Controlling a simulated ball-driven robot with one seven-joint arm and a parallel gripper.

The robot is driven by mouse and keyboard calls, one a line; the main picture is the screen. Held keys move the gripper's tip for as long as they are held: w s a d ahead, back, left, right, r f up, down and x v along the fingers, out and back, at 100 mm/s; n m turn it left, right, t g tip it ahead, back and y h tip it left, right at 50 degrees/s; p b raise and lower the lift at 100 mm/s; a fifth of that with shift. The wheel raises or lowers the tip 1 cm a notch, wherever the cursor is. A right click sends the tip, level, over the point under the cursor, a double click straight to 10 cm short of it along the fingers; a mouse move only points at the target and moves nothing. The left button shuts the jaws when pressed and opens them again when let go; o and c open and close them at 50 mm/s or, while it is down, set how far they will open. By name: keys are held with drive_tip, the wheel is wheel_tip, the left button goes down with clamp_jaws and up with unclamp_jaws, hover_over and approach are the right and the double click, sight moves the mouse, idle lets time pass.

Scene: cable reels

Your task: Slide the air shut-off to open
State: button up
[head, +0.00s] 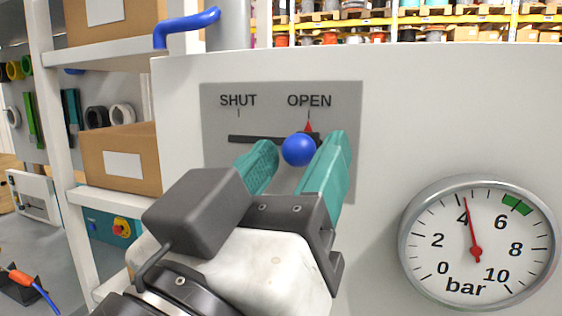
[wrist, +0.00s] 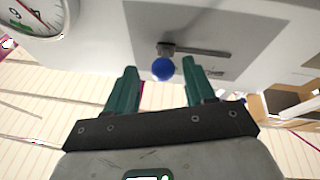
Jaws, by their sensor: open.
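The air shut-off is a slider with a blue ball knob (head: 299,150) and a red pointer (head: 308,127). It sits at the right end of a dark horizontal slot (head: 255,139) in a grey plate (head: 340,100) marked SHUT on the left and OPEN on the right. The red pointer is just below the OPEN tick. My gripper (head: 300,158) is open, its teal fingers to either side of the knob. In the wrist view, the knob (wrist: 163,69) shows between the fingertips with a gap on each side; I cannot tell how deep it sits.
A round pressure gauge (head: 476,280) at the right reads slightly above 4 bar, with a green band near 7. A blue bent pipe (head: 190,24) stands at the panel's upper left. Shelves with cardboard boxes (head: 122,158) are left of the panel.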

drive_tip(key=b+v, duration=0.3)
drive_tip(key=v, duration=0.6)
drive_tip(key=shift+s, duration=0.35)
drive_tip(key=shift+a+f, duration=0.1)
drive_tip(key=shift+f, duration=0.1)
